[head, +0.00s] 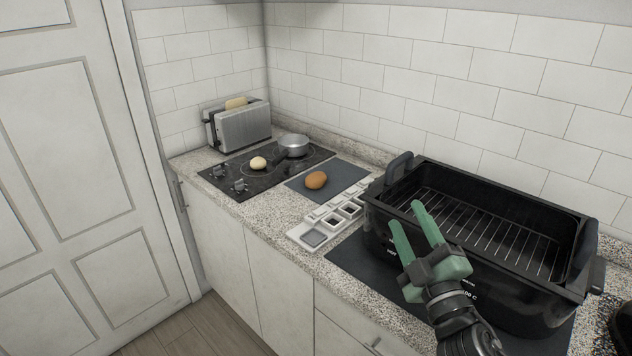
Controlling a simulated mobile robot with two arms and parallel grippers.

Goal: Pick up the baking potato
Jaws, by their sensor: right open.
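A brown, oval potato (316,180) lies on a dark grey mat (342,173) on the counter, in the middle of the head view. A paler, tan round item (258,163) rests on the black cooktop to its left; I cannot tell for sure what it is. My right gripper (409,228) has green fingers, spread open and empty. It is in front of the black roaster, to the right of and nearer than the brown potato, apart from it. My left gripper is not in view.
A black roaster (390,217) with a wire rack fills the right of the counter. A white compartment tray (296,233) lies between it and the potato. A small metal pot (293,143) stands on the cooktop (240,196), with a toaster (241,126) behind.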

